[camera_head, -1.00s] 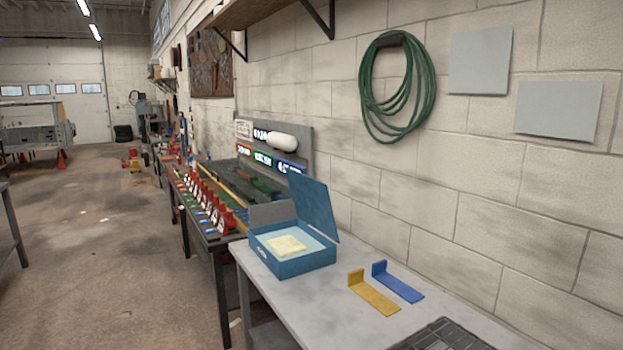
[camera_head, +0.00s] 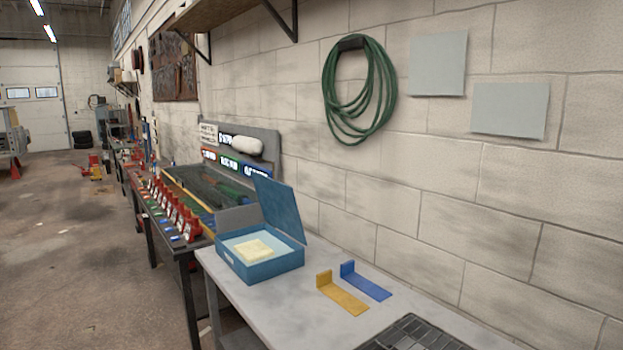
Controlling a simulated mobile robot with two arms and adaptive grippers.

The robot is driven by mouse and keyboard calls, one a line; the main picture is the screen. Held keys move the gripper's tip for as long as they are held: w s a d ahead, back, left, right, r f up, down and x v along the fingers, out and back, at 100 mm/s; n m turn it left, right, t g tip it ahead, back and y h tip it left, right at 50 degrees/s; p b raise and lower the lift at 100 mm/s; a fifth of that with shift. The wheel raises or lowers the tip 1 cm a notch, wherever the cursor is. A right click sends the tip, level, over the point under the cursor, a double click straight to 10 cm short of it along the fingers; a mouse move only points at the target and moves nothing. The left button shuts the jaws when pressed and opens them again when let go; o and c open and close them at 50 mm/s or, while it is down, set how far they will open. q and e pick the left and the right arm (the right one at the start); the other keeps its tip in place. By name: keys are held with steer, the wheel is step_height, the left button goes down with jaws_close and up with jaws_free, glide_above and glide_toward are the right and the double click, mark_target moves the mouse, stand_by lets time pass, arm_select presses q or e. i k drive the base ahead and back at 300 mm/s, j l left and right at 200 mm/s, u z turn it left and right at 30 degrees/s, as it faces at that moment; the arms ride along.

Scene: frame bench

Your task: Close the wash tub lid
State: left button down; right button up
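The wash tub (camera_head: 262,270) is a blue box on the light grey bench, left of the picture's middle. Its blue lid (camera_head: 279,208) stands open, tilted up at the tub's right side. A pale yellow stack (camera_head: 254,249) lies inside on a light surface. A grey panel (camera_head: 239,217) stands up at the tub's far side. Neither of my grippers shows in the head view.
The bench top (camera_head: 290,310) is clear in front of the tub. A yellow bracket (camera_head: 343,297) and a blue bracket (camera_head: 366,283) lie to its right. A dark grid tray (camera_head: 415,334) is at the bottom edge. Another bench with red stands (camera_head: 178,212) adjoins behind. A block wall runs along the right.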

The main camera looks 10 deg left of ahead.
mark_target(279, 208)
steer(key=i+j+z, duration=0.15)
steer(key=z, duration=0.2)
steer(key=i+j+z, duration=0.15)
steer(key=j+z, duration=0.2)
steer(key=i+j+z, duration=0.1)
steer(key=j+z, duration=0.25)
